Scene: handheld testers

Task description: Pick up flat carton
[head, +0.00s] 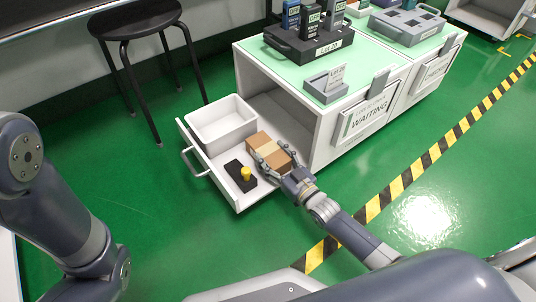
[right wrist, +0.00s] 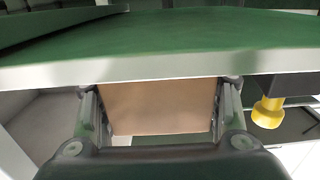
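The flat carton (head: 266,150) is a brown box with a paler band, lying in the pulled-out white drawer (head: 215,183). My right gripper (head: 271,151) is at the carton, with one finger on each side of it. In the right wrist view the carton (right wrist: 160,105) fills most of the space between the fingers, with narrow gaps showing beside it. The right gripper looks open, and no firm contact shows. A pale edge with a green surface hides the far part of the carton in that view. My left arm shows at the left, but its gripper is out of the picture.
The drawer also holds a white bin (head: 220,122) and a black device with a yellow knob (head: 246,173). The white cabinet (head: 318,150), with a "WAITING" sign (head: 366,117), stands close beside the gripper. A black stool (head: 135,20) stands behind.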

